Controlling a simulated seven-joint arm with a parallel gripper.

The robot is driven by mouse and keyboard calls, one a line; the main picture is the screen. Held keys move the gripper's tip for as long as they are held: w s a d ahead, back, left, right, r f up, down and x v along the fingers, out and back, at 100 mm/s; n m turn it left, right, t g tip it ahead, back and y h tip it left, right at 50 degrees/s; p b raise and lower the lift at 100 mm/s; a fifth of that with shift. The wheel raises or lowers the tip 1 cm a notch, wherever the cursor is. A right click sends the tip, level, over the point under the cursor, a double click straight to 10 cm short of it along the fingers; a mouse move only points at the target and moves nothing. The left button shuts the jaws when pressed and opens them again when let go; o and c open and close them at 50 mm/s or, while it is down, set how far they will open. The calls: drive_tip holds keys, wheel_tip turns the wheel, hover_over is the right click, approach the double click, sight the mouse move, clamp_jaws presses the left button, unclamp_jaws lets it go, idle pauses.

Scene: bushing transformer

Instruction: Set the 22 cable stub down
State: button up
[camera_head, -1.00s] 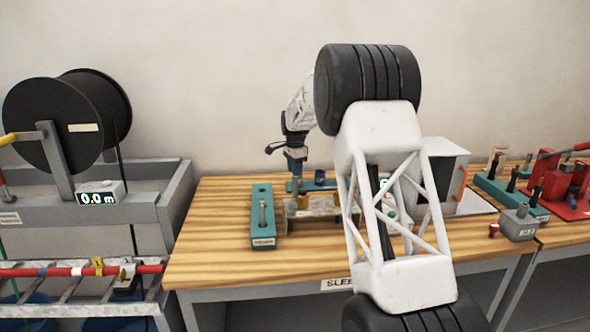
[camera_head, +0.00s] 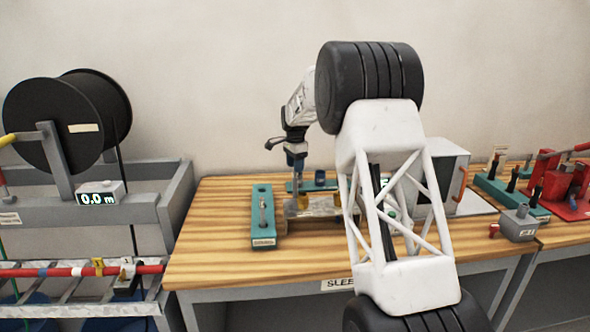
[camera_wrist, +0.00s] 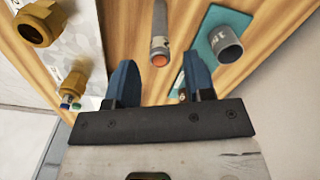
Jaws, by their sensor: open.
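My gripper (camera_wrist: 158,68) is open, its two blue fingers apart with nothing between the pads. A grey cable stub (camera_wrist: 160,32) with a copper-coloured end shows just past the fingertips, in line with the gap, over the wood. It appears clear of both fingers; any number on it is not readable. In the head view my gripper (camera_head: 296,178) points down over the back middle of the wooden bench (camera_head: 220,265). I cannot pick out the stub in that view.
Brass fittings (camera_wrist: 70,82) sit on a pale block left of the fingers. A dark round piece (camera_wrist: 227,46) stands on a teal base at right. A teal rack (camera_head: 262,222) stands left of my gripper. The bench front is clear.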

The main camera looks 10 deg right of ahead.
wheel_tip(320, 180, up, 10)
idle(0.5)
idle(0.4)
drive_tip(key=shift+r, duration=0.1)
drive_tip(key=s+d+r+n, duration=0.1)
drive_tip(key=s+r+n, duration=0.15)
drive_tip(key=s, duration=0.95)
drive_tip(key=s+d+r+n+t, duration=0.1)
drive_tip(key=s+d+r+n, duration=0.15)
drive_tip(key=s, duration=0.95)
drive_tip(key=s+d+r+n, duration=0.15)
drive_tip(key=s+r, duration=0.25)
drive_tip(key=s, duration=0.8)
drive_tip(key=s+f+n, duration=0.2)
drive_tip(key=s+f, duration=0.2)
drive_tip(key=s, duration=0.8)
drive_tip(key=s+f+n+t, duration=0.1)
drive_tip(key=s+f, duration=0.3)
drive_tip(key=s, duration=0.8)
drive_tip(key=s+d+f+n, duration=0.1)
drive_tip(key=s+f+n, duration=0.3)
drive_tip(key=s, duration=0.8)
drive_tip(key=shift+f+t, duration=0.3)
drive_tip(key=shift+f, duration=0.25)
